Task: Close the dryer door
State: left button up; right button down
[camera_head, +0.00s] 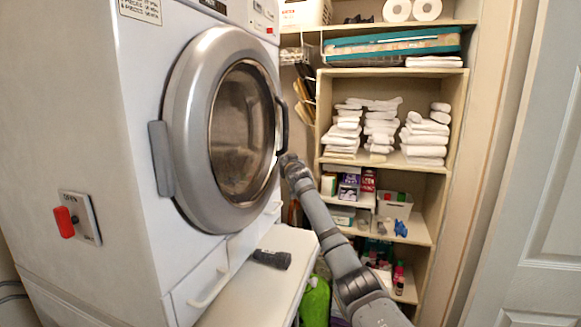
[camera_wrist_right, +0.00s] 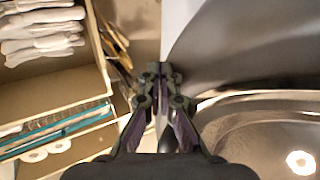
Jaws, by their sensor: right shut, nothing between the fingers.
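The white dryer (camera_head: 150,90) fills the left of the head view. Its round grey door (camera_head: 185,110) with a dark glass window (camera_head: 240,135) lies close to the dryer front; I cannot tell whether a small gap is left. The hinge (camera_head: 161,158) is on the left and a dark handle (camera_head: 283,125) is on the right edge. My right gripper (camera_head: 288,160) is shut and empty at the door's right edge, just below the handle. In the right wrist view its fingertips (camera_wrist_right: 157,70) are together beside the door rim (camera_wrist_right: 235,45); contact is unclear. My left gripper is out of view.
A wooden shelf (camera_head: 325,105) with white towels (camera_head: 381,125) and bottles stands behind my right arm. A white surface (camera_head: 245,290) below the door carries a dark grey object (camera_head: 272,259). A red knob (camera_head: 63,222) is on the dryer's side. A pale door (camera_head: 535,150) stands at right.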

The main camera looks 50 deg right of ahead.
jog(key=v, duration=1)
jog(key=shift+d, duration=0.15)
jog(key=shift+s, duration=0.1)
